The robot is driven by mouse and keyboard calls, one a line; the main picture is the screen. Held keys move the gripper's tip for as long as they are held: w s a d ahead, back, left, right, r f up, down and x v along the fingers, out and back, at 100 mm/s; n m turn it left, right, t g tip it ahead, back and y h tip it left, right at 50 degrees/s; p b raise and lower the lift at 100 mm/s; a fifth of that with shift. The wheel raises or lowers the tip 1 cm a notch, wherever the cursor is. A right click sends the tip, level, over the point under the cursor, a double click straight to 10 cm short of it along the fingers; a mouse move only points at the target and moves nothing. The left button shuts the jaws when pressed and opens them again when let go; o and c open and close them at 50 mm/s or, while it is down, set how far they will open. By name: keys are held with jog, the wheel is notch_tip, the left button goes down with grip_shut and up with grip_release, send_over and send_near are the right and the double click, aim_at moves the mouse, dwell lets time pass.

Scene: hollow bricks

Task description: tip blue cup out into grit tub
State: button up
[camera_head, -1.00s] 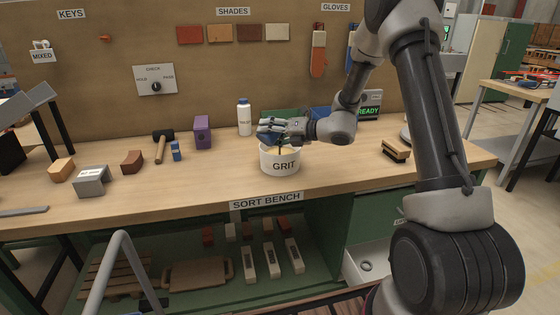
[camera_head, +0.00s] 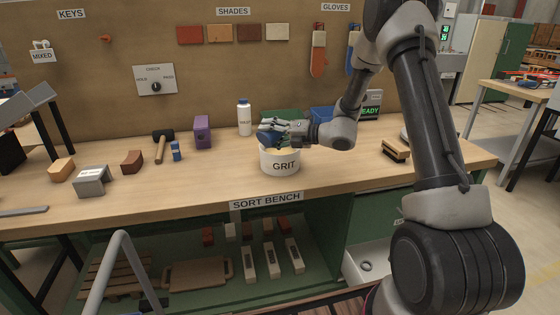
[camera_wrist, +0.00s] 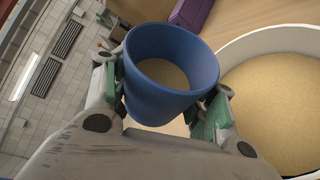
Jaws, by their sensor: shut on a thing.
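The blue cup (camera_wrist: 150,103) is between the two green-padded fingers of my gripper (camera_wrist: 164,96) in the wrist view. Its mouth faces the wrist camera, and a tan, grit-like surface shows inside, low in the cup. The white grit tub (camera_head: 280,163), labelled GRIT, stands on the bench in the head view. It also shows at the right of the wrist view (camera_wrist: 240,47), with tan grit inside. In the head view my gripper (camera_head: 272,133) is at the tub's back left rim, with the cup (camera_head: 264,142) partly hidden by fingers and rim.
A white bottle (camera_head: 244,118) and a purple box (camera_head: 202,132) stand behind and left of the tub. A hammer (camera_head: 160,147), a small blue item (camera_head: 176,151) and blocks lie further left. A brush (camera_head: 396,151) lies right. The bench front is clear.

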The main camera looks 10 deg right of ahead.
jog(key=shift+w+d+m+y, duration=0.15)
jog(key=shift+m+y, duration=0.15)
jog(key=shift+m, duration=0.3)
jog(key=shift+r, duration=0.15)
jog(key=shift+d+r+m+y, duration=0.1)
jog(key=shift+r+m+y, duration=0.3)
jog(key=shift+m, duration=0.5)
jog(key=shift+w+d+r+m+t, duration=0.1)
jog(key=shift+r+m+t, duration=0.1)
jog(key=shift+m, duration=0.25)
jog(key=shift+w+d+r+m+t, duration=0.1)
jog(key=shift+m+t, duration=0.1)
jog(key=shift+m, duration=0.25)
jog(key=shift+y, duration=0.3)
jog(key=shift+w+d+r+m+t, duration=0.1)
jog(key=shift+d+r+m+t, duration=0.1)
jog(key=shift+m, duration=0.25)
jog(key=shift+w+d+r+m+t, duration=0.1)
jog(key=shift+m+t, duration=0.1)
jog(key=shift+m, duration=0.25)
